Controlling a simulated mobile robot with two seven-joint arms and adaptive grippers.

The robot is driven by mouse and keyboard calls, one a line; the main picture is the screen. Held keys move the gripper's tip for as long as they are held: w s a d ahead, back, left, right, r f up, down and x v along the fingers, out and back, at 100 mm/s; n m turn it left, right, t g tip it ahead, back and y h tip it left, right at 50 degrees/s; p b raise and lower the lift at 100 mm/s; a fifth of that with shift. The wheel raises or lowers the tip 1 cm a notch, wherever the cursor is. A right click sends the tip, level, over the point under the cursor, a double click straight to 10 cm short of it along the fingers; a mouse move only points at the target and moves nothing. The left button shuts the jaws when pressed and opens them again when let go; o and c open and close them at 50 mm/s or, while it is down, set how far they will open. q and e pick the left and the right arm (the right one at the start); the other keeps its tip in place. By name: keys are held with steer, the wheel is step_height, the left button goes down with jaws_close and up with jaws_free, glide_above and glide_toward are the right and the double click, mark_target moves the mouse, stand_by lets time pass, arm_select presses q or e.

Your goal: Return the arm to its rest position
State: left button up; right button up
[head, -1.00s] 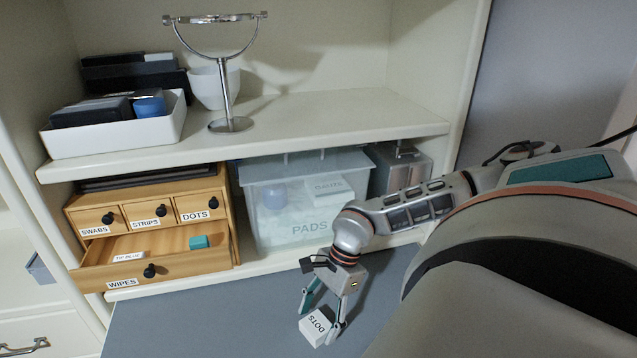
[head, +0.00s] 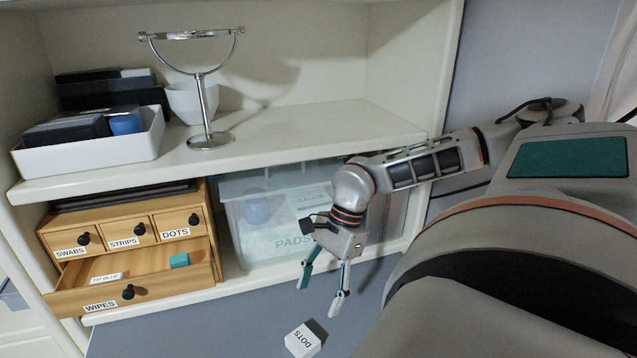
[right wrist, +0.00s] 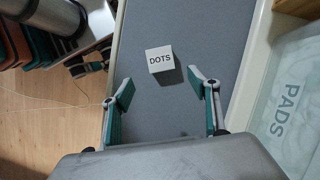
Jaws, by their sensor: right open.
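My right gripper (head: 323,287) is open and empty above the grey surface (head: 180,325), in front of the clear PADS bin. Its two fingers are spread apart. A small white box labelled DOTS (head: 301,341) rests on the grey surface below and slightly left of the fingertips, clear of them. In the right wrist view the open gripper (right wrist: 166,98) shows with the DOTS box (right wrist: 160,59) beyond the fingertips, not between them. My left gripper is not in view.
A wooden drawer unit (head: 222,235) stands on the left with its lower WIPES drawer (head: 170,290) pulled open; a teal block (head: 179,260) lies inside. The clear PADS bin (head: 245,240) is beside it. A round mirror (head: 204,105) and white tray (head: 90,155) stand on the shelf above.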

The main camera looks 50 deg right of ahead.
mark_target(302, 339)
steer(key=shift+f, duration=0.15)
steer(key=x, duration=1.1)
steer(key=shift+w+a+f, duration=0.1)
steer(key=shift+a+f, duration=0.05)
steer(key=shift+f, duration=0.2)
steer(key=shift+w+r, duration=0.1)
steer(key=shift+r, duration=1.15)
